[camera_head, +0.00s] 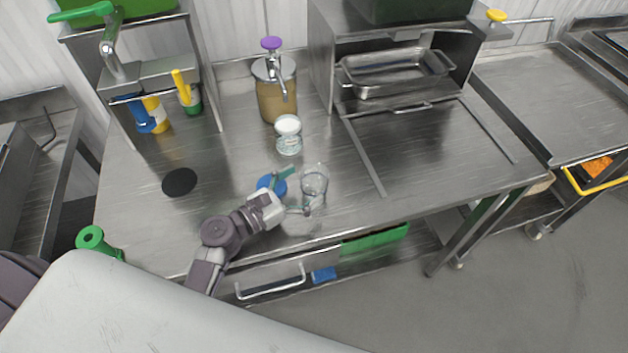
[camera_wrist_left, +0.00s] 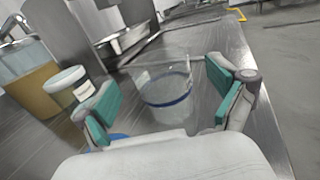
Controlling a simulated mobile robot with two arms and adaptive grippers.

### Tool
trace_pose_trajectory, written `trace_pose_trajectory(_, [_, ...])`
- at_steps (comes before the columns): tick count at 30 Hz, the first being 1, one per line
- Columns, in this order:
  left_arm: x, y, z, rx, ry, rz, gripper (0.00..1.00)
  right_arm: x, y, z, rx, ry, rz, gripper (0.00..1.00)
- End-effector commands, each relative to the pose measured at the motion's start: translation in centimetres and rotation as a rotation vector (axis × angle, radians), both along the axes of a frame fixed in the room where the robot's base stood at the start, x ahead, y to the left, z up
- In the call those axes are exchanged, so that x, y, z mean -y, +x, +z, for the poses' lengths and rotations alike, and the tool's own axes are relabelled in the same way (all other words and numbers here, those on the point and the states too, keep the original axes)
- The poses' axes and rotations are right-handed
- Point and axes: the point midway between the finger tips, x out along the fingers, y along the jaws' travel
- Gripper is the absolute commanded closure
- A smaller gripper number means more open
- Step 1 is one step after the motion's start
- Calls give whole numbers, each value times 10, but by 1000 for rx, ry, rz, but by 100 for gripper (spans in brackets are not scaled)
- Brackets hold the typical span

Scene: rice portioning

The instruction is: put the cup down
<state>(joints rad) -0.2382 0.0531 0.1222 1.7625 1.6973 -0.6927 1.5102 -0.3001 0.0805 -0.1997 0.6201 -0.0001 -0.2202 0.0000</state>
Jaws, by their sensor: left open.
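A clear cup (camera_head: 314,183) stands upright on the steel table (camera_head: 230,160), near its front edge. My left gripper (camera_head: 296,192) is open at the cup, with one finger on its far side and one on its near side. In the left wrist view the cup (camera_wrist_left: 166,92) sits between the spread teal finger pads of the gripper (camera_wrist_left: 162,94), with visible gaps beside it. My right gripper is not in view.
A blue round item (camera_head: 268,183) lies beside the gripper, partly hidden. A white-topped jar (camera_head: 288,137) and a purple-topped pump container (camera_head: 276,95) stand behind the cup. A black disc (camera_head: 179,182) lies to the left. A metal pan (camera_head: 395,75) sits at the back right.

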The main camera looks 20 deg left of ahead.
Motion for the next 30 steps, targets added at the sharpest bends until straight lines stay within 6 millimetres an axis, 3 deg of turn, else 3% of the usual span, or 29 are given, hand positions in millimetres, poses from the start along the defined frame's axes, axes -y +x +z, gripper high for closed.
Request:
trace_pose_trajectory(1, [5,8,10,2,-2,0,5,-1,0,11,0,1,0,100])
trace_pose_trajectory(6, [15,24,6,0,-2,1,5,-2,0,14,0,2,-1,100])
trace_pose_trajectory(14, [17,26,4,0,0,0,5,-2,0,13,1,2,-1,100])
trace_pose_trajectory(26, [17,26,4,0,0,0,68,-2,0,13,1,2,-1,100])
trace_pose_trajectory(30, [17,26,4,0,0,0,68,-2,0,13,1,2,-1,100])
